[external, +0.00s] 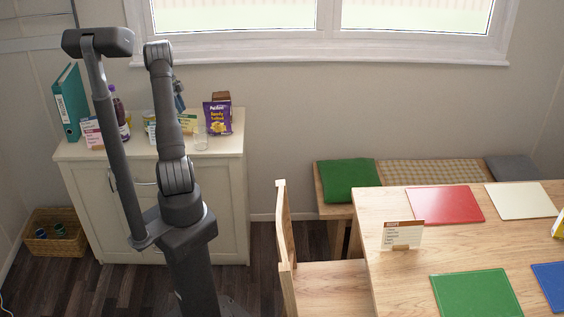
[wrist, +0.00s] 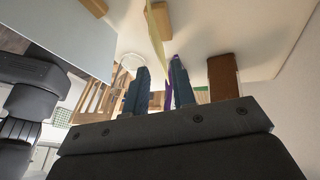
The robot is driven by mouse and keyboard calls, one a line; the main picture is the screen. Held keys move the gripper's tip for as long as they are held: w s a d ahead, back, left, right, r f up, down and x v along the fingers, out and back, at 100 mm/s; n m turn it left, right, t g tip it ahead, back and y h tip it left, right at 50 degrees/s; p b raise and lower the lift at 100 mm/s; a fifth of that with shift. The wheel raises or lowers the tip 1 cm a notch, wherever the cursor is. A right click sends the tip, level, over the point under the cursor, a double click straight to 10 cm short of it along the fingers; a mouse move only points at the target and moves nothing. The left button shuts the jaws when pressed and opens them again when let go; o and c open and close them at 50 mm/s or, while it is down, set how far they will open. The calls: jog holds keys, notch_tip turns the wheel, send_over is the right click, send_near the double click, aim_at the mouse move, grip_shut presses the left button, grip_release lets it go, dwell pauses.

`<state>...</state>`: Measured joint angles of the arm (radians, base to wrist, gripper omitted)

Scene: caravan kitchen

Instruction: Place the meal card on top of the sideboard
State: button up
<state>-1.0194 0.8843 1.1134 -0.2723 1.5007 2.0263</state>
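A white card marked RECIPE (external: 401,233) stands upright in a small wooden holder on the wooden table. Other small cards stand on the cream sideboard (external: 75,150): a pink-topped one (external: 92,131), a blue-and-white one (external: 151,131) and a yellow-green one (external: 188,122). I cannot tell for sure which is the meal card. My gripper (external: 179,104) is above the sideboard's back, close to the yellow-green card. In the wrist view my gripper (wrist: 158,66) is open, its two fingers apart. A thin yellowish card (wrist: 156,35) shows nearly edge-on near the fingertips; I cannot see contact.
The sideboard also holds a teal binder (external: 69,102), a dark bottle (external: 119,112), a clear glass (external: 201,139) and a purple bag (external: 217,118). A brown block (wrist: 222,77) is right of the fingers. A chair (external: 286,235) stands left of the table.

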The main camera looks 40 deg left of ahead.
jog(key=v, duration=0.5)
jog(key=shift+f, duration=0.15)
send_near(187, 130)
jog(key=x, duration=0.5)
jog(key=shift+w+a, duration=0.1)
jog(key=shift+w, duration=0.05)
notch_tip(187, 130, up, 3)
jog(key=shift+f, duration=0.15)
jog(key=shift+r, duration=0.55)
